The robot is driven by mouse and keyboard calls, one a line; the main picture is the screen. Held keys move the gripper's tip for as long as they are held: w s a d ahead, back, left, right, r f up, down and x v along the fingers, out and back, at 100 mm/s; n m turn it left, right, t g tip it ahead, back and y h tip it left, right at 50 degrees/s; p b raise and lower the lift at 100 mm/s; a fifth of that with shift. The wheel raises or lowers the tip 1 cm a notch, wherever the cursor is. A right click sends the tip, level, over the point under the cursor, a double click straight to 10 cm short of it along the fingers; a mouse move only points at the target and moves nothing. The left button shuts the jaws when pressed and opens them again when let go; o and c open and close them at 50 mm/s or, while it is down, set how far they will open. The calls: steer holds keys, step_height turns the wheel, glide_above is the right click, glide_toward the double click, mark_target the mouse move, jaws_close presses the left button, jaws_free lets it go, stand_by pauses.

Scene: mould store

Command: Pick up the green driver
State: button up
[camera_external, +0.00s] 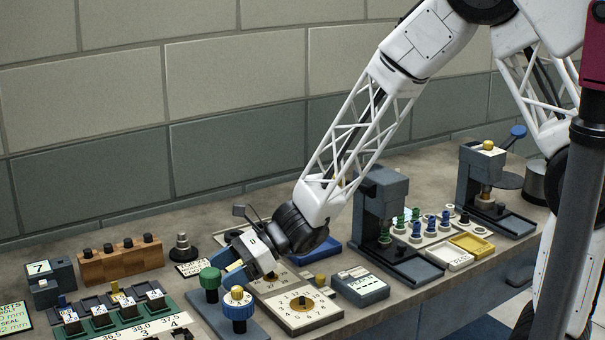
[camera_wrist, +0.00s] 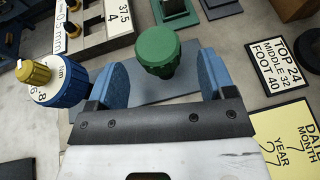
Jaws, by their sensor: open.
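The green driver (camera_external: 210,280) has a ribbed round green head and stands upright on a dark grey plate. In the wrist view the green driver (camera_wrist: 157,52) shows between my two blue fingers, toward their tips. My gripper (camera_external: 236,274) is open, its fingers spread on either side of the green head, with gaps left and right. In the wrist view my gripper (camera_wrist: 158,78) holds nothing. A blue driver (camera_external: 238,306) with a yellow knob stands on the same plate; it also shows in the wrist view (camera_wrist: 60,82), close to the left finger.
A dial board (camera_external: 312,318) stands right of the plate. A green-based tray with black blocks (camera_external: 100,320) is at the left front. A wooden block with black knobs (camera_external: 122,262) stands behind. Label cards (camera_wrist: 277,62) lie right of my gripper in the wrist view.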

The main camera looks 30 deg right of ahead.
mark_target(211, 272)
steer(key=shift+x, duration=1.9)
steer(key=c, duration=1)
steer(key=shift+r, duration=0.2)
steer(key=shift+c, duration=0.2)
steer(key=shift+r, duration=1.75)
steer(key=s+d, duration=0.3)
steer(key=s, duration=0.1)
steer(key=s+d, duration=0.3)
steer(key=s, duration=0.1)
steer(key=s+d+r, duration=0.1)
steer(key=s+d, duration=0.2)
steer(key=s, duration=0.1)
steer(key=shift+s+d+r, duration=0.1)
steer(key=shift+s+d, duration=0.2)
steer(key=shift+s, duration=0.1)
